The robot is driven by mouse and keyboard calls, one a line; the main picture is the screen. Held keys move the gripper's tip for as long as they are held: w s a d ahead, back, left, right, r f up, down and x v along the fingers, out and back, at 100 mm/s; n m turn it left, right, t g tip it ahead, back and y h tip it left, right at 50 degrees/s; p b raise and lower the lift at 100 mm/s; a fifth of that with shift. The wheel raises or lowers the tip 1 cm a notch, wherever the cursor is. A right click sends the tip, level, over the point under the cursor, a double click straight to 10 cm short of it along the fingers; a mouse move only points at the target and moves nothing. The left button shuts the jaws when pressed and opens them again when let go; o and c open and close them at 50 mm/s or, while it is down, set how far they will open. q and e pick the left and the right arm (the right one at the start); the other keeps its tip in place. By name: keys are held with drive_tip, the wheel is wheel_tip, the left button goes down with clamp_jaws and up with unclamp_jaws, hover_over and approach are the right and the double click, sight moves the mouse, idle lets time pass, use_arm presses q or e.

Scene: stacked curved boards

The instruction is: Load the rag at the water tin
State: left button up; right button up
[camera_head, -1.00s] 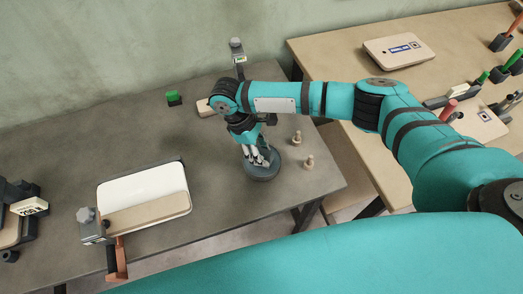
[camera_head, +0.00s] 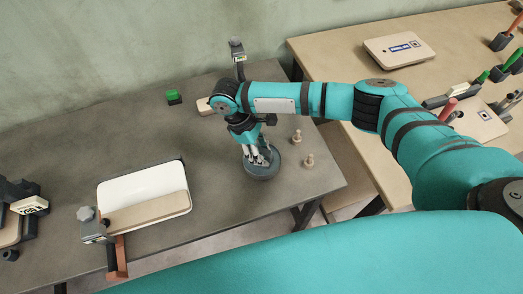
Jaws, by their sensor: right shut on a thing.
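A round dark grey tin (camera_head: 262,172) stands on the grey table (camera_head: 230,205), right of its middle. My right gripper (camera_head: 258,160) points down into the tin's mouth, with its fingertips at or inside the rim. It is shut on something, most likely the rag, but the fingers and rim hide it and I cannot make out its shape. My left gripper is not in view.
A white curved board (camera_head: 140,188) with a wooden strip is clamped at the front left. Two wooden pegs (camera_head: 297,137) stand right of the tin. A green block (camera_head: 173,97) and a clamp (camera_head: 237,50) are at the back. A wooden table (camera_head: 350,75) is at right.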

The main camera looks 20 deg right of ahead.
sight(261, 152)
drive_tip(key=shift+f+p, duration=0.1)
drive_tip(key=shift+p, duration=0.2)
drive_tip(key=shift+c, duration=0.4)
idle(0.8)
wheel_tip(261, 152, up, 7)
drive_tip(key=p, duration=0.8)
idle(0.8)
